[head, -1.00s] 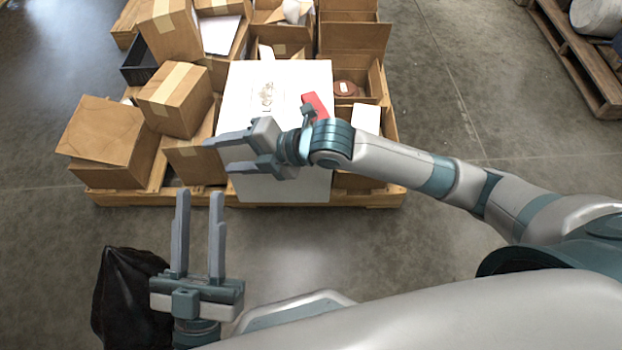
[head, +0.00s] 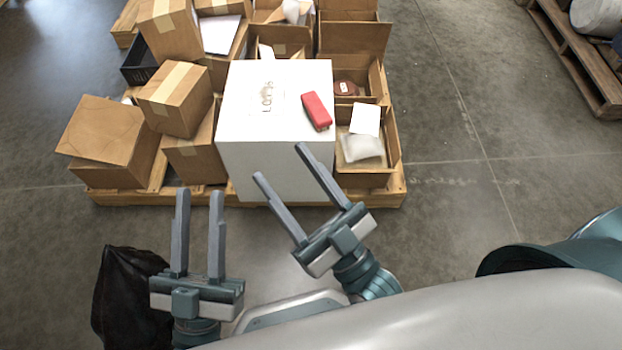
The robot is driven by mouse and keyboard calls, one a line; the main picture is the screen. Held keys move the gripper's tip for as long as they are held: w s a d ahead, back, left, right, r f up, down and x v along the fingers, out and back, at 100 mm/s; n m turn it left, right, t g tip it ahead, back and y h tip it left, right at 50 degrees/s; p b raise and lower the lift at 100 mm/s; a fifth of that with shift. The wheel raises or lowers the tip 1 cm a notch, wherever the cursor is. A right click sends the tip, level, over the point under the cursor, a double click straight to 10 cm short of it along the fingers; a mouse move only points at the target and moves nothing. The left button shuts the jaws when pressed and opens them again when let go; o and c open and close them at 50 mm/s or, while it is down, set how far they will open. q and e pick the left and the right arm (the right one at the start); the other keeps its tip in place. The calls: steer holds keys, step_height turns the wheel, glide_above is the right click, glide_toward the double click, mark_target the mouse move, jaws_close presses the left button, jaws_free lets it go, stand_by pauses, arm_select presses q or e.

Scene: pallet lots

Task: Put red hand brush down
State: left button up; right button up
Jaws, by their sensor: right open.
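The red hand brush (head: 317,111) lies on the top right part of the white box (head: 250,92). No gripper touches it. My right gripper (head: 276,160) is open and empty, its fingers pointing up and left in front of the white box's front face. It is apart from the brush. My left gripper (head: 200,192) is at the lower left, its two fingers parallel and apart with nothing between them, in front of the pallet.
The white box stands on a wooden pallet (head: 215,197) among several cardboard boxes (head: 112,130). An open carton (head: 360,180) with a clear bag is to its right. A black bag (head: 122,300) is at lower left. Another pallet (head: 575,60) is at upper right. Floor between is clear.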

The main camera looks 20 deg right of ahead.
steer(key=s+d+m+h, duration=0.1)
steer(key=s+d+m+t+h, duration=0.1)
steer(key=shift+s+d+r+t, duration=0.3)
steer(key=shift+s+r, duration=0.1)
